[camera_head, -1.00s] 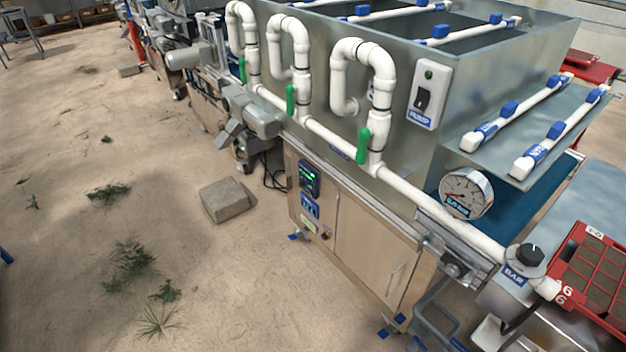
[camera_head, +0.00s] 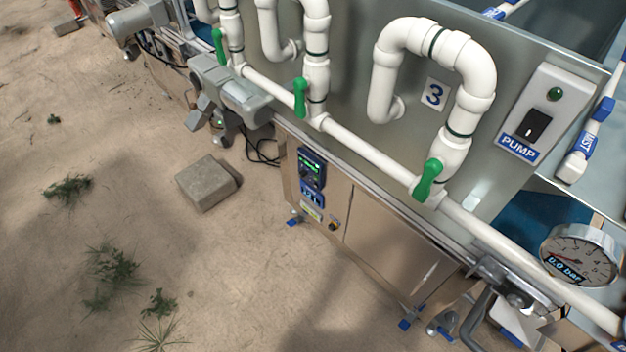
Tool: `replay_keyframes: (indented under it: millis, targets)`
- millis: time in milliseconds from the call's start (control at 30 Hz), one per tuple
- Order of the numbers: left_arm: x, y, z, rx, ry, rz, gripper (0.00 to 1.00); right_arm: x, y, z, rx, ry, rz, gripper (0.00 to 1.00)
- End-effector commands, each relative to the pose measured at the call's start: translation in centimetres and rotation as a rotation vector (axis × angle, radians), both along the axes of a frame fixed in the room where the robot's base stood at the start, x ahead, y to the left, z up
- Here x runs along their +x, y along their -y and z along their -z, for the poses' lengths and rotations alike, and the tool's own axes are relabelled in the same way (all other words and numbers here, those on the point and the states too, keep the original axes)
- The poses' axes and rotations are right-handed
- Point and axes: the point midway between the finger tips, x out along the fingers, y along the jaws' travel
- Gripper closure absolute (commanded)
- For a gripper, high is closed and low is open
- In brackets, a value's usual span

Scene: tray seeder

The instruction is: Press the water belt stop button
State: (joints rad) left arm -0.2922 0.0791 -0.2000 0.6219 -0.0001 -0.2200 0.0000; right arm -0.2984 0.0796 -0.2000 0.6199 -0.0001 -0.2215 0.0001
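A small dark control panel (camera_head: 311,168) with a lit green display sits on the left end of the steel cabinet, below the white pipe. Under it are a blue label (camera_head: 312,194) and a yellowish label (camera_head: 311,211). A small dark knob or button (camera_head: 334,226) sits just right of these labels; it is too small to read, and I cannot tell if it is the stop button. A pump switch box (camera_head: 545,112) with a black rocker and green light is at the upper right.
White pipes with green valve handles (camera_head: 428,181) run along the tank front. A pressure gauge (camera_head: 577,256) reads 0.0 bar at the lower right. A concrete block (camera_head: 207,183) lies on the sandy floor left of the cabinet (camera_head: 385,240). The floor at the lower left is open, with weeds.

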Motion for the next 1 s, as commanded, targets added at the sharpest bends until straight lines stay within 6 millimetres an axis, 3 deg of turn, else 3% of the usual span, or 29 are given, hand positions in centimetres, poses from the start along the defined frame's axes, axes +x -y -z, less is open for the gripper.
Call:
replay_keyframes:
  millis: [267, 500, 1000]
  targets:
    - [-1.7, 0.7, 0.1, -0.008, -0.022, 0.002, 0.60, -0.9, 0.2, 0.0, -0.003, -0.013, -0.001, 0.60]
    - [-1.2, 0.1, 0.1, -0.001, -0.017, 0.002, 0.60, -0.4, 0.2, 0.0, -0.002, -0.004, -0.001, 0.61]
    - [-0.5, -0.1, 0.0, 0.001, -0.006, -0.001, 0.60, -0.1, 0.1, 0.0, -0.001, 0.001, 0.000, 0.94]
